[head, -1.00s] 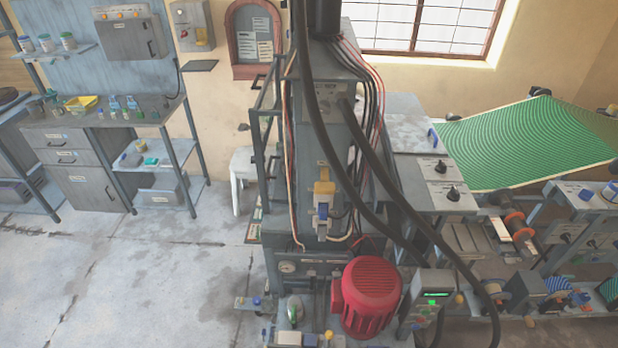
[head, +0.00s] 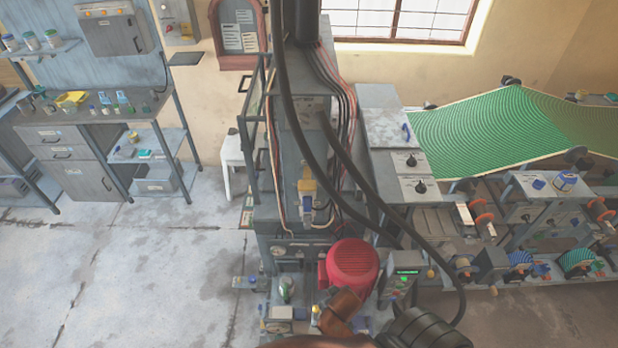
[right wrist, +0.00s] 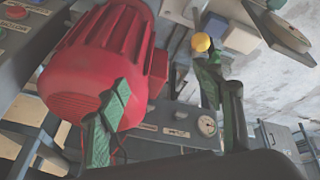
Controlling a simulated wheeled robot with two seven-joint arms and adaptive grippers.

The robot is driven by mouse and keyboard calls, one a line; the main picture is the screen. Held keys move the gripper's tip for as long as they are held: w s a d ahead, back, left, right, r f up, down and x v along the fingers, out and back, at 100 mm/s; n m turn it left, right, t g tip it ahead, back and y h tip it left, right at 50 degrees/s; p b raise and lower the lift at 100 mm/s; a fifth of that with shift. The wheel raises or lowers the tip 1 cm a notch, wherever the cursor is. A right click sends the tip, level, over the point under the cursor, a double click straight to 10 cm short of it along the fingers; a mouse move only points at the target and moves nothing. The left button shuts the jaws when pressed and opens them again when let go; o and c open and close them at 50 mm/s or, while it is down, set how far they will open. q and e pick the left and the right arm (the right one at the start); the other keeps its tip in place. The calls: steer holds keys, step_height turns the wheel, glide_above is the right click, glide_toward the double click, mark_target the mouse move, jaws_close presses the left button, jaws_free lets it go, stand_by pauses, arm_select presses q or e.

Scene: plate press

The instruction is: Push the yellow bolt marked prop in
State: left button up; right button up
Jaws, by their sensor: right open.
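A round yellow knob (right wrist: 201,42) shows in the right wrist view, at the tip of one finger of my right gripper (right wrist: 164,75); I cannot tell whether they touch. The gripper's green-and-black fingers are spread, with nothing held between them. In the head view, a small yellow knob (head: 315,311) stands left of the brown arm part, low on the machine, and looks like the same one. No mark reading prop is legible, and the knob's shaft is hidden. My left gripper is not in view.
A red ribbed motor (head: 352,265) stands beside the knob and is also close to the fingers in the right wrist view (right wrist: 105,60). A pressure gauge (right wrist: 207,126) is nearby. A control box (head: 402,285) stands right of the motor. Thick black hoses hang ahead.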

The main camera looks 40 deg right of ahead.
steer(key=w+d+r+m+t+h+p, duration=0.1)
steer(key=w+d+r+m+h+p, duration=0.15)
steer(key=r, duration=1.15)
steer(key=m+t+h, duration=0.4)
steer(key=t+h, duration=0.3)
steer(key=t, duration=0.2)
glide_toward(307, 188)
steer(key=shift+y, duration=0.25)
steer(key=x, duration=0.4)
steer(key=shift+d+r, duration=0.1)
steer(key=shift+r, duration=0.05)
steer(key=p+x, duration=0.2)
steer(key=x, duration=0.4)
steer(key=shift+w+d, duration=0.25)
steer(key=shift+w+d+p, duration=0.3)
steer(key=shift+w, duration=0.05)
